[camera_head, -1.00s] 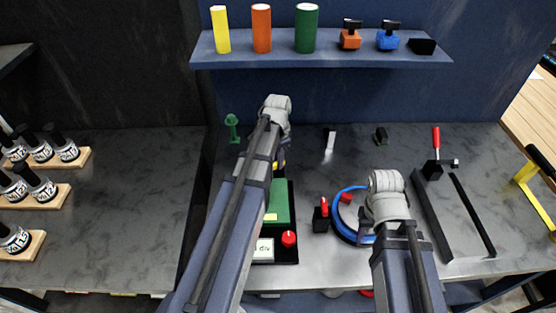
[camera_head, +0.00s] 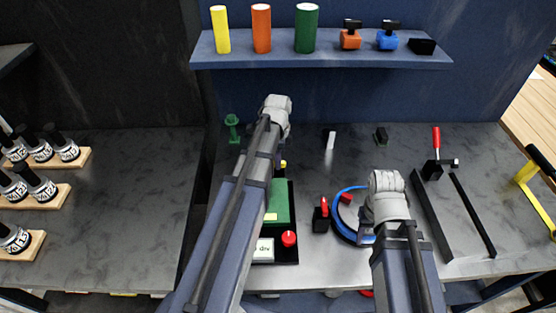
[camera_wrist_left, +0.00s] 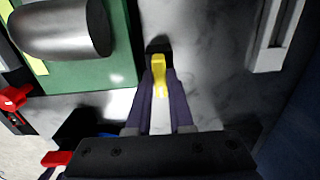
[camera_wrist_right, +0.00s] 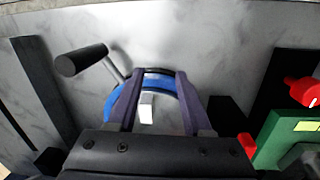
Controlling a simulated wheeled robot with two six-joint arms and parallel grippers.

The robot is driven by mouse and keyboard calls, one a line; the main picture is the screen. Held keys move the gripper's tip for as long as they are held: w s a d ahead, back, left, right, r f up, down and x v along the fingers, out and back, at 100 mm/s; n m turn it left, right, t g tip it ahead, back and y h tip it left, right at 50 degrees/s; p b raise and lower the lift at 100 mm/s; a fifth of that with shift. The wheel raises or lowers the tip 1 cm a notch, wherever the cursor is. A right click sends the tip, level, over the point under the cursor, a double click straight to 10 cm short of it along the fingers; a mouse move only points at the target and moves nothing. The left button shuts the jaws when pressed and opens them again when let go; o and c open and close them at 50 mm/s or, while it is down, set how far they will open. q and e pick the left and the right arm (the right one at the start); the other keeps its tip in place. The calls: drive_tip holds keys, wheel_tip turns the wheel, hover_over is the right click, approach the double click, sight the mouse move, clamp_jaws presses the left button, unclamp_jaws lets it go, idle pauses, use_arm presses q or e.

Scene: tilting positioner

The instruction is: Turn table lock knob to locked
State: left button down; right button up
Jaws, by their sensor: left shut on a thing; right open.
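A yellow knob (camera_wrist_left: 158,63) on a dark base stands beside the green block. My left gripper (camera_wrist_left: 158,85) is shut on it, with one finger on each side. In the head view only a bit of the yellow knob (camera_head: 283,164) shows beside my left gripper (camera_head: 280,150), which the arm largely hides. No lock marking is readable. My right gripper (camera_wrist_right: 158,85) is open above the round table with a blue ring (camera_wrist_right: 156,82). A small white block (camera_wrist_right: 147,108) shows between its fingers. The table (camera_head: 341,222) is partly hidden by my right arm in the head view.
A red-tipped black switch (camera_head: 321,214) stands between the arms. A green block (camera_head: 279,205) and a red knob (camera_head: 289,239) lie beside my left arm. A grey rail with a red-handled clamp (camera_head: 437,160) is at the right. A dark crank handle (camera_wrist_right: 82,60) is near my right gripper.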

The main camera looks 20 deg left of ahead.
idle(0.4)
use_arm(q)
drive_tip(key=c, duration=0.8)
unclamp_jaws()
wheel_tip(320, 180, up, 8)
drive_tip(key=p, duration=0.8)
drive_tip(key=shift+f, duration=0.1)
drive_tip(key=shift+s, duration=0.1)
